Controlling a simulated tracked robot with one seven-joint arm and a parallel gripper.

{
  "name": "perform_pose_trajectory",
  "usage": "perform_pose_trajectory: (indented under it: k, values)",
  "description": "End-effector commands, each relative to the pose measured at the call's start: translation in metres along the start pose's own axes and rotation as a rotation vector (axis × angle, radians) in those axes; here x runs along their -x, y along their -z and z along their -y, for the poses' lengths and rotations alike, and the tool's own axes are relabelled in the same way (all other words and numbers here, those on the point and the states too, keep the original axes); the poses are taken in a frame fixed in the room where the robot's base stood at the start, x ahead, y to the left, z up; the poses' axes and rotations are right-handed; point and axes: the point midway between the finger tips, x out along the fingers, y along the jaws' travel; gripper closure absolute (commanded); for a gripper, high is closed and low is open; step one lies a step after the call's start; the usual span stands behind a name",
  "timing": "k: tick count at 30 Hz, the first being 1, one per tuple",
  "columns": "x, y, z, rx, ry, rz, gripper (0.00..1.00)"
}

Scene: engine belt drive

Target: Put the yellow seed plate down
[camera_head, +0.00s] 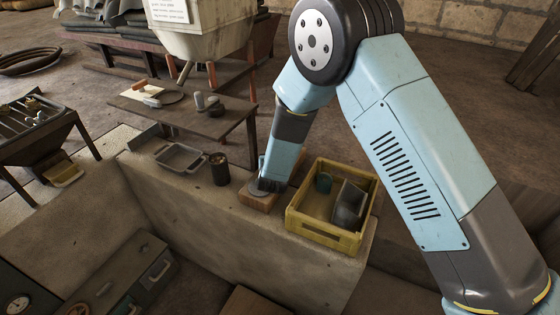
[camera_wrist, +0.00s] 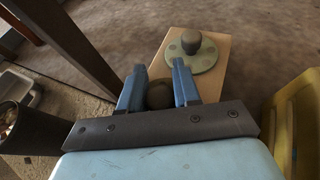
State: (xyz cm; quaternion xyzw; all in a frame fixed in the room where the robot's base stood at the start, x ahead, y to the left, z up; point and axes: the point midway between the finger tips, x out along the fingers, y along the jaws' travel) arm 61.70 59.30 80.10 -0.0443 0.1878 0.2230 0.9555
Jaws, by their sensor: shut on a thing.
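My gripper (camera_wrist: 158,68) has its two blue fingers closed about a dark olive round knob (camera_wrist: 160,95) in the wrist view. Only the knob of the held thing shows; I see no yellow on it, and any plate under it is hidden. Just past the fingertips, a pale green disc (camera_wrist: 206,60) with small holes and its own dark knob lies on a light wooden block (camera_wrist: 222,85). In the head view my gripper (camera_head: 266,183) is low over the wooden block (camera_head: 257,201) on the stone ledge. I cannot tell whether the held thing touches the block.
A yellow crate (camera_head: 323,238) holding a green cup and a grey container stands right of the block. A dark can (camera_head: 219,169) and a grey metal tray (camera_head: 180,157) stand to its left. A wooden table (camera_head: 190,120) with small items is behind them. The front of the ledge is clear.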

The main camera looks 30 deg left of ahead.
Motion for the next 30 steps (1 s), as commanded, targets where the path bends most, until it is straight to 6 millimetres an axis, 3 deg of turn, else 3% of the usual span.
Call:
perform_pose_trajectory:
  k: [4,14,15,23,30]
  values:
    - [-0.006,0.0142,-0.0003,0.0,-0.001,0.001,1.0]
    - [-0.0067,0.0165,-0.0002,-0.001,-0.001,0.001,1.0]
    - [-0.0069,0.0173,-0.0002,-0.001,-0.001,0.0,0.67]
    - [-0.0067,0.0169,-0.0001,-0.001,-0.001,0.001,0.42]
    - [-0.0065,0.0162,-0.0002,-0.001,-0.001,0.001,0.42]
